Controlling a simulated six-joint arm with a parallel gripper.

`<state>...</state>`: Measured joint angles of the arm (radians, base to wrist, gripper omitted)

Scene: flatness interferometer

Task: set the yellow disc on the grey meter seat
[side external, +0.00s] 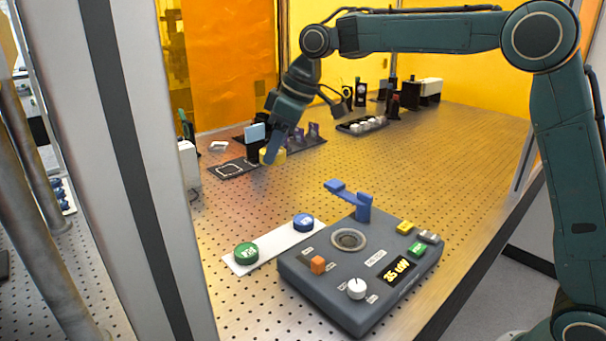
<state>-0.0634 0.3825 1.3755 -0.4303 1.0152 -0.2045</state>
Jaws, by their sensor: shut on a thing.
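My gripper (270,153) is shut on the yellow disc (279,156) at the back left of the table. The blue finger covers part of the disc. I cannot tell whether the disc touches the surface under it. The grey meter (321,286) stands at the front, well away from my gripper. Its round seat (348,240) is a ringed recess in the top face, and it is empty. A blue lever arm (349,196) rises behind the seat and points to the left, clear of it.
A white strip (271,250) left of the meter carries a green disc (246,253) and a blue disc (303,222). A dark board (231,168) with optics lies by my gripper. The perforated tabletop between gripper and meter is mostly clear.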

